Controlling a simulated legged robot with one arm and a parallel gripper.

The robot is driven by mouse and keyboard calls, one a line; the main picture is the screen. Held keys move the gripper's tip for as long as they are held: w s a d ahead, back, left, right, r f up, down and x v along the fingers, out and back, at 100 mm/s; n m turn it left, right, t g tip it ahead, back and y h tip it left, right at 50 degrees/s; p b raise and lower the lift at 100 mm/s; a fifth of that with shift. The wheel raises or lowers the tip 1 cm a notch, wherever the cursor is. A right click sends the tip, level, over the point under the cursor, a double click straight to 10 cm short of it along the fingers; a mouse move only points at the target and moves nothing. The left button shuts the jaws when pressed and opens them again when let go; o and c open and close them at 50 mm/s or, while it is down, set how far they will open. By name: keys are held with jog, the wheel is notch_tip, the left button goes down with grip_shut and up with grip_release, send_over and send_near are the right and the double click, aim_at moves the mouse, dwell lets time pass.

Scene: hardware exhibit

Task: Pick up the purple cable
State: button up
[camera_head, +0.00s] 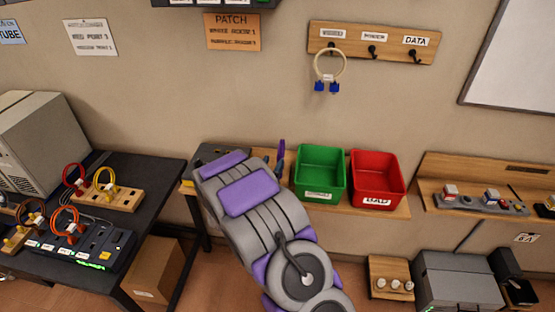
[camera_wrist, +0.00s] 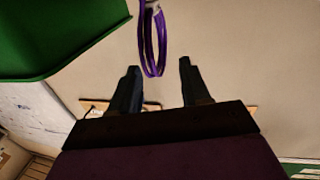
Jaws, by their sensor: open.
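The purple cable (camera_wrist: 152,45) is a narrow loop at the top middle of the wrist view, with a whitish part at its cut-off upper end. My gripper (camera_wrist: 159,66) is open, its two dark fingers apart. The loop's lower end appears between the fingertips, nearer the left one; I cannot tell whether it touches. In the head view my arm hides most of that area. A thin purple-blue piece stands by the arm's far end; I cannot tell whether it is cable or finger.
A green bin (camera_head: 320,190) and a red bin (camera_head: 378,189) sit on the wall shelf right of my arm. The green bin (camera_wrist: 60,35) looms close in the wrist view. A wall rack (camera_head: 345,42) holds a cream cable. A dark bench (camera_head: 150,180) with looped cables stands left.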

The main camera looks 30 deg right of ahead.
aim_at(280, 155)
jog(key=x, duration=0.3)
jog(key=b+x, duration=0.1)
jog(key=x, duration=0.1)
jog(key=shift+s+d, duration=0.15)
jog(key=shift+d, duration=0.25)
jog(key=shift+a, duration=0.1)
jog(key=shift+c, duration=1.2)
jog(key=shift+d+f, duration=0.1)
jog(key=shift+d, duration=0.55)
jog(key=c, duration=0.5)
grip_shut()
jog(key=shift+a, duration=0.35)
